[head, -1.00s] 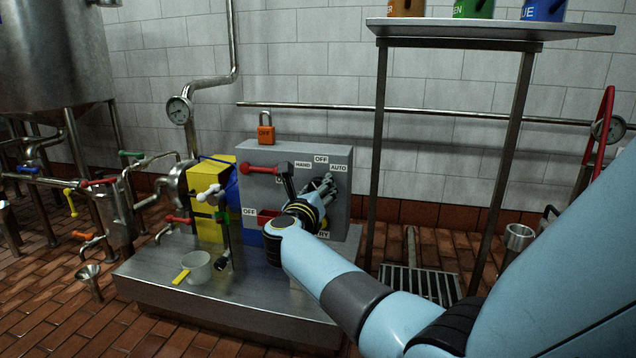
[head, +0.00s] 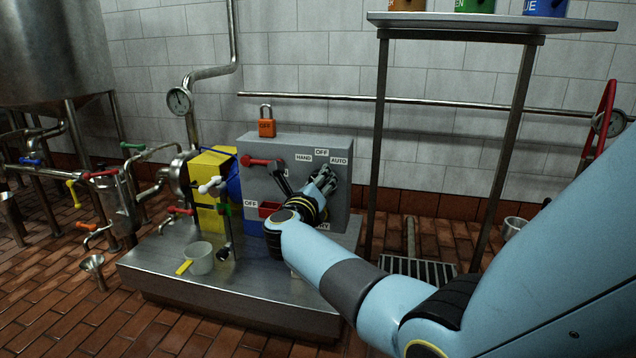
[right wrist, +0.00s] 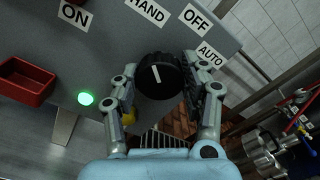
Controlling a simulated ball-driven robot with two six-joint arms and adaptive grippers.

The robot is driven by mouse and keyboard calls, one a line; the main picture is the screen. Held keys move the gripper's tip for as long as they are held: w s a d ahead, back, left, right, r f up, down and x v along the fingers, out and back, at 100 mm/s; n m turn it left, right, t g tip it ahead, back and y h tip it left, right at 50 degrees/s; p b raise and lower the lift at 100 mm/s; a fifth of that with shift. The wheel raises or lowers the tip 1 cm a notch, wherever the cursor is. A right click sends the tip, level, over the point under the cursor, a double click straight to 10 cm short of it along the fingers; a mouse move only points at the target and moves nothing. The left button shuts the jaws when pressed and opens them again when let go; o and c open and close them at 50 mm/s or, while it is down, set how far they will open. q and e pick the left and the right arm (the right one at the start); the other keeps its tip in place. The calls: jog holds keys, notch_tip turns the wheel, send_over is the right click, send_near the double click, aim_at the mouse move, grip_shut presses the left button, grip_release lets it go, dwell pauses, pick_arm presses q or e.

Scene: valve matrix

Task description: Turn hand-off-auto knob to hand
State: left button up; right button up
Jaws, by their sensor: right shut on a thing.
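The black round knob (right wrist: 158,76) sits on the grey panel in the right wrist view, between the two fingers of my right gripper (right wrist: 168,90). Its white mark points up and slightly left, roughly toward the HAND label (right wrist: 147,11). The OFF label (right wrist: 195,18) and AUTO label (right wrist: 210,54) lie up and to the right of the knob. My right gripper also shows in the head view (head: 326,180), shut on the knob against the grey panel (head: 340,200); the knob is mostly hidden there. My left gripper is in neither view.
A red tray (right wrist: 28,80) and a lit green lamp (right wrist: 85,99) are nearby. A shelf post (head: 378,140) stands close on the right.

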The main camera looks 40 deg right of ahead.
jog(key=o, duration=1.2)
jog(key=shift+v, duration=3.75)
jog(key=shift+f, duration=0.1)
